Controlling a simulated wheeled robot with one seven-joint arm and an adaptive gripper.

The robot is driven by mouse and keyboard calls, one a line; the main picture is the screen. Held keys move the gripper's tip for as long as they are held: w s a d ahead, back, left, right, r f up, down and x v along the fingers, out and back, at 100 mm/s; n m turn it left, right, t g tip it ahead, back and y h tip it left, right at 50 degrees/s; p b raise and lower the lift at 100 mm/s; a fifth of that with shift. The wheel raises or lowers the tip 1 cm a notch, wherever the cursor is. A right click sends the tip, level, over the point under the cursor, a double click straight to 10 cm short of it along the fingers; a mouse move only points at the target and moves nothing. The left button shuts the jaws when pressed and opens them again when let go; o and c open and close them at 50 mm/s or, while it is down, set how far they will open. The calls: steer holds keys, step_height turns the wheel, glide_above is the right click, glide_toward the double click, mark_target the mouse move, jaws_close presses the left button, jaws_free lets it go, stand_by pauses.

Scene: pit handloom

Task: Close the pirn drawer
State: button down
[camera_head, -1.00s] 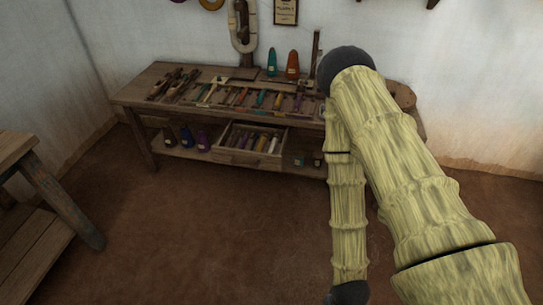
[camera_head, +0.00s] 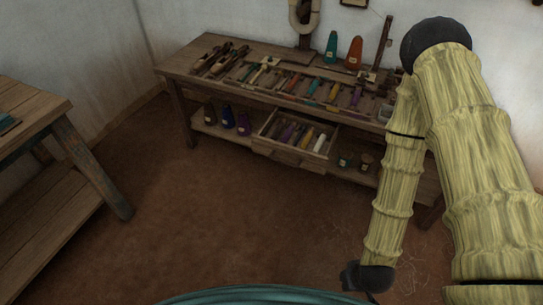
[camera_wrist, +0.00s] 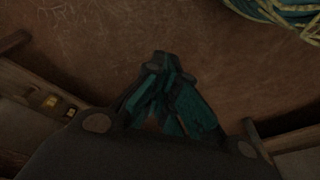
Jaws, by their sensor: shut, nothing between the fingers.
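The pirn drawer (camera_head: 291,157) is pulled out under the workbench top, in the middle of the bench. Several pirns (camera_head: 300,135) in dark, purple, yellow and pale colours lie in it. My arm hangs at the right in the head view, in front of the bench's right end, and its lower end is low over the floor, apart from the drawer. In the wrist view my gripper (camera_wrist: 160,62) is shut and empty, with its teal-and-dark fingers together over brown floor. The drawer cannot be made out in the wrist view.
The workbench (camera_head: 190,70) carries tools and cones, including a teal cone (camera_head: 331,47) and an orange cone (camera_head: 354,53). Bottles (camera_head: 227,116) stand on its lower shelf left of the drawer. A wooden table (camera_head: 40,115) stands at the left. Open floor (camera_head: 230,220) lies in front.

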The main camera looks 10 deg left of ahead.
steer(key=w+a+f+n+t+y+b, duration=0.1)
steer(key=w+a+f+n+t+b, duration=0.1)
steer(key=w+a+b, duration=0.3)
steer(key=w+f+n+t+b, duration=0.2)
steer(key=w+n, duration=0.1)
steer(key=w, duration=0.4)
steer(key=n+t+y+b, duration=0.6)
steer(key=n+t+b, duration=0.7)
steer(key=b, duration=1.8)
glide_toward(267, 142)
steer(key=w+a+r+n+g, duration=0.2)
steer(key=w+n+g, duration=0.1)
steer(key=shift+w+d+r+b, duration=0.1)
steer(key=shift+w+d+b, duration=0.2)
steer(key=shift+w, duration=0.25)
steer(key=shift+w, duration=0.1)
